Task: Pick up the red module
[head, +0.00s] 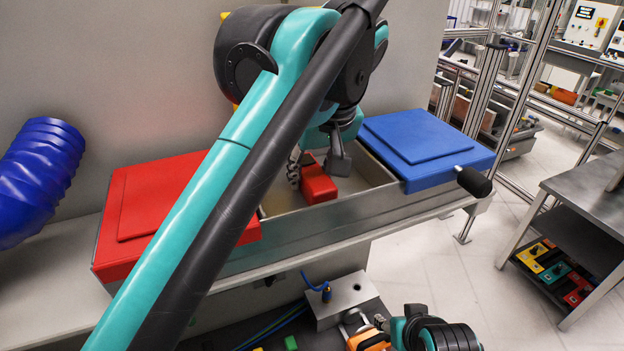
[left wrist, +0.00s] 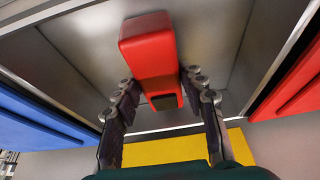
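The red module (head: 318,184) is a rounded red block in the grey open bay between the red and blue lids. In the left wrist view the module (left wrist: 148,48) lies between the two fingers, its dark-marked end toward the palm. My left gripper (head: 317,164) reaches down into the bay with a finger on each side of the module. In the left wrist view its fingers (left wrist: 160,88) are apart, and narrow gaps seem to show beside the module. My right arm shows at the bottom of the head view; its gripper is not clear there.
A red lid (head: 140,207) covers the left of the trough and a blue lid (head: 425,147) the right. The bay's metal walls (head: 350,205) stand close around the gripper. A grey block with a blue hose (head: 345,300) sits below. A dark shelf table (head: 590,205) stands at right.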

